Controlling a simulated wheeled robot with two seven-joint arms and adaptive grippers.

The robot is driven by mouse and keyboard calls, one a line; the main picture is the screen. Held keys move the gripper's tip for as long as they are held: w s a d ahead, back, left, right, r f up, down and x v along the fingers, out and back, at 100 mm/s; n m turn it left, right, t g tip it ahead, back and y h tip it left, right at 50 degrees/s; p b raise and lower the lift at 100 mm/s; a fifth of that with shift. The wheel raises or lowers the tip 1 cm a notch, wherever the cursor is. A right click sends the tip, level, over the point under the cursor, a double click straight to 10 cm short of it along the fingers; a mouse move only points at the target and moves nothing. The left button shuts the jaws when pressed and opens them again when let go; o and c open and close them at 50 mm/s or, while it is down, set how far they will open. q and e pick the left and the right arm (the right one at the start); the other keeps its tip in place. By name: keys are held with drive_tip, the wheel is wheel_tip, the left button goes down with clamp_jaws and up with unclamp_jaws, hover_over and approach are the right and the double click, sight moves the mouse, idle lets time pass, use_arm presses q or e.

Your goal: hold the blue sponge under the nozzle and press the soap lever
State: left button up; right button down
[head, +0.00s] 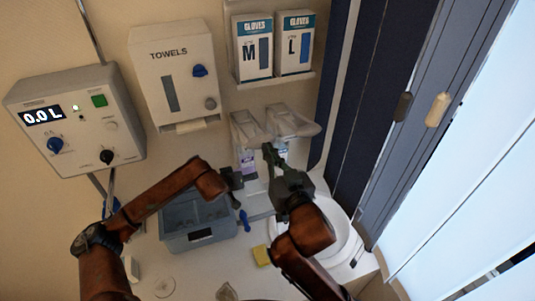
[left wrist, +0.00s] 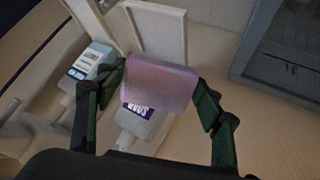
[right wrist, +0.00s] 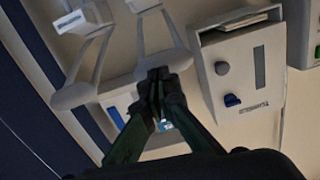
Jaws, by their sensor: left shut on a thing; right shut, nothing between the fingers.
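A pinkish-mauve sponge (left wrist: 160,84) is between the fingers of my left gripper (left wrist: 160,92), which is shut on it. I see no blue sponge. Behind it in the left wrist view is the bottle labelled SOAP (left wrist: 132,128), partly covered. In the head view this purple-labelled bottle (head: 248,163) hangs under the left lever (head: 248,129), with my left gripper (head: 231,179) just left of it. My right gripper (right wrist: 160,76) is shut and empty. Its tips overlap the end of the soap lever (right wrist: 150,32); contact cannot be told. The nozzle is not clear.
A second dispenser with a lever (head: 294,121) and blue-labelled bottle (left wrist: 92,62) is beside the soap. A grey bin (head: 172,239), a yellow sponge (head: 262,256) and a round basin (head: 347,250) lie below. A towel dispenser (head: 172,75) and glove boxes (head: 252,47) are above.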

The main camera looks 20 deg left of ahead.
drive_tip(key=r+v, duration=0.1)
drive_tip(key=v, duration=0.9)
drive_tip(key=shift+r, duration=0.35)
drive_tip(key=shift+w, duration=0.1)
use_arm(q)
drive_tip(key=s+r+b, duration=0.1)
drive_tip(key=s+b, duration=0.2)
drive_tip(key=s, duration=1.1)
drive_tip(key=shift+a, duration=0.4)
use_arm(e)
wheel_tip(320, 180, down, 3)
drive_tip(key=shift+f, duration=0.15)
